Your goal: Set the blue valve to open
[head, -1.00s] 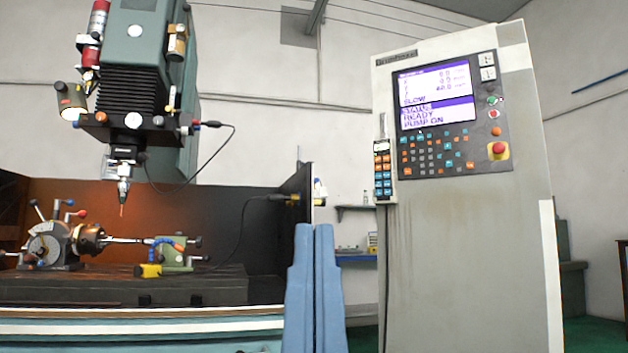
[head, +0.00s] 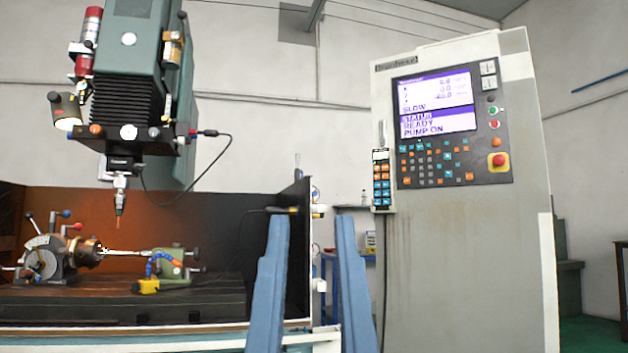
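My gripper (head: 312,228) shows as two blue fingers at the bottom middle of the head view. They stand apart with nothing between them, in front of the machine's right end and left of the control cabinet. The indexing chuck (head: 87,253) is at the far left on the machine bed. Its levers include one with a blue knob (head: 66,214) and one with a red knob (head: 77,226).
The green spindle head (head: 127,90) hangs above the bed with a thin probe (head: 119,215) pointing down. The control cabinet (head: 460,260) stands right; its screen (head: 437,105) reads READY and PUMP ON. A cable loops from the head. A dark panel (head: 220,230) backs the bed.

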